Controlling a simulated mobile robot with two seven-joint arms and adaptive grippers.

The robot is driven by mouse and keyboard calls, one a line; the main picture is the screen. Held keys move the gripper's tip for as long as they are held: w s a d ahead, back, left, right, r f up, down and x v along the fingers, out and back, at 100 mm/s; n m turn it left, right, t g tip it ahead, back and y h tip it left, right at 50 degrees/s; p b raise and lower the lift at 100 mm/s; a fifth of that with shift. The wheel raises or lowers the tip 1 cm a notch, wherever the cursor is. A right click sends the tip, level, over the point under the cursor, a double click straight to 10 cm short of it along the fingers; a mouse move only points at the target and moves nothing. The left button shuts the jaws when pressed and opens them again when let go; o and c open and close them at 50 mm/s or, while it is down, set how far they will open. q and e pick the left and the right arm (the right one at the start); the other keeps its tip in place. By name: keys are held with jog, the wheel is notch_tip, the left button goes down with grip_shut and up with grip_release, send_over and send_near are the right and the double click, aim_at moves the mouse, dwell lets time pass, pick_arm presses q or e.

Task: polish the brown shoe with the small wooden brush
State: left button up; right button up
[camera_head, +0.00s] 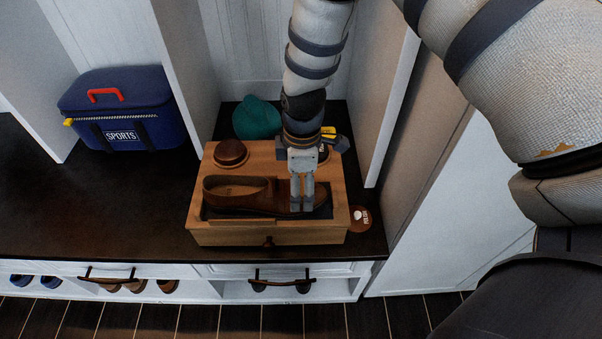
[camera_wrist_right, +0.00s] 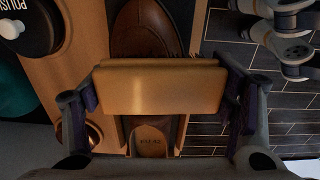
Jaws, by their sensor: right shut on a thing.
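The brown leather shoe (camera_head: 235,190) lies in the recess on top of a wooden box (camera_head: 215,237), its toe to the right. My right gripper (camera_head: 302,207) is low over the toe end. In the right wrist view it is shut on a small wooden brush (camera_wrist_right: 160,90), whose back faces the camera. The shoe's toe (camera_wrist_right: 145,30) shows just beyond the brush. My left gripper is not identifiable in either view.
A round brown item (camera_head: 231,153) sits on the box's back left. A blue sports bag (camera_head: 125,115) stands left. White partitions flank the bench; its front left is clear.

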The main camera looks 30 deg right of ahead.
jog(key=shift+s, duration=0.2)
pick_arm(q)
jog(key=shift+w+r, duration=0.1)
pick_arm(e)
jog(key=shift+f, duration=0.2)
dwell(0.3)
jog(key=shift+w+d+b, duration=0.35)
jog(key=shift+w+d, duration=0.45)
jog(key=shift+w, duration=0.25)
pick_arm(q)
jog(key=shift+s+f, duration=0.5)
pick_arm(e)
jog(key=shift+w+d+r, duration=0.15)
jog(key=shift+w+d, duration=0.15)
jog(key=shift+w, duration=0.1)
jog(key=shift+f, duration=0.2)
jog(key=shift+s, duration=0.1)
